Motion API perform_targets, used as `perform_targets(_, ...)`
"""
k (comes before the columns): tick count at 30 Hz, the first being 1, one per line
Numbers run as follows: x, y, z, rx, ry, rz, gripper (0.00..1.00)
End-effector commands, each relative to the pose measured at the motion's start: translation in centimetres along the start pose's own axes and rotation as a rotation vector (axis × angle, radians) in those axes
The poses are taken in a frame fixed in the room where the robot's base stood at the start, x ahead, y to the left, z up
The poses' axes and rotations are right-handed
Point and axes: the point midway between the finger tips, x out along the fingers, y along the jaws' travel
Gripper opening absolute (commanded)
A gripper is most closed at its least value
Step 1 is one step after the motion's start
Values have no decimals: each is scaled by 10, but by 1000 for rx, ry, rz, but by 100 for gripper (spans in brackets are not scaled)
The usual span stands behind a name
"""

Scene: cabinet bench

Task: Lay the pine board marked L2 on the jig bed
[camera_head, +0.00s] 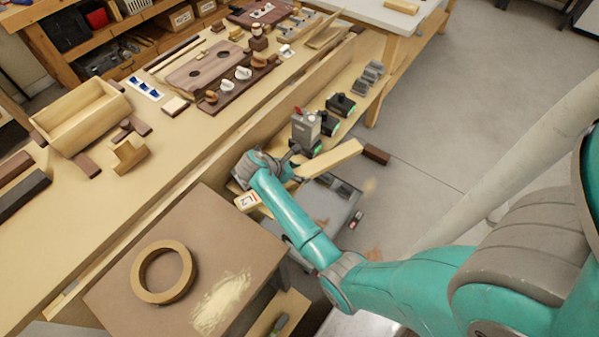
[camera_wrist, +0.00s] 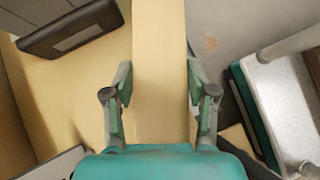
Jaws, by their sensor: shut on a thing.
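The pale pine board (camera_head: 331,159) marked L2 at its left end is held out beyond the bench's front edge, slanting up to the right. My gripper (camera_head: 284,172) holds it near mid-length; my wrist hides the grip in the head view. In the wrist view, the fingers of my gripper (camera_wrist: 159,92) are shut on both sides of the board (camera_wrist: 160,45), which runs straight away from the palm. No jig bed is clearly labelled; a light wooden trough-like piece (camera_head: 92,128) stands on dark feet at the bench's left, and I cannot tell if it is the bed.
The long bench (camera_head: 190,140) has bare top in front of the trough. A dark board with knobs (camera_head: 235,86) lies farther back. A lower brown table (camera_head: 125,290) with a wooden ring (camera_head: 140,282) stands at front left. Black and grey tools (camera_head: 340,103) sit beyond my gripper.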

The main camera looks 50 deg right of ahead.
Motion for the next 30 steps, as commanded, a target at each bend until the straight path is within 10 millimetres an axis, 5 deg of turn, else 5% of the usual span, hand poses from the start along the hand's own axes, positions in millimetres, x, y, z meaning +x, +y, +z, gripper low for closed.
perform_targets(6,1,0,-1,1,-1,0,0)
perform_targets(7,2,0,-2,0,0,0,62)
perform_targets(9,1,0,-1,0,0,0,79)
perform_targets(22,-4,0,0,-1,0,0,82)
perform_targets(30,-48,1,0,-1,1,4,82)
